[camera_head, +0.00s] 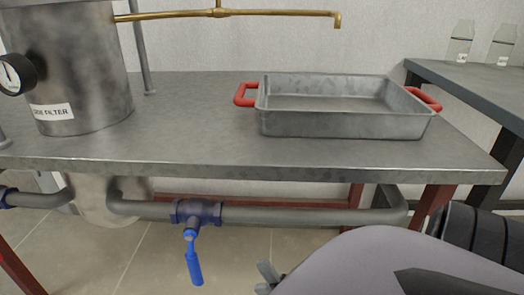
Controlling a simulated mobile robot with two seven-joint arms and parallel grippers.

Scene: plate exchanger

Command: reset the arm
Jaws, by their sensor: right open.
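My right arm comes in from the lower right, with a pale rounded link in the foreground. My right gripper (266,277) shows only in small part at the bottom edge, left of that link. It is open, with nothing seen between its fingers, and most of it is hidden or cut off. It is below the front edge of the table (200,162), to the right of the blue-handled valve (194,240) and apart from it. My left gripper is not in view.
A metal tray (345,123) with red handles stands on the table's right half. A steel filter vessel (75,75) with a gauge (12,75) stands at left. A brass pipe (230,13) runs above. A grey pipe (300,215) runs under the table. Bottles (459,45) stand on another table.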

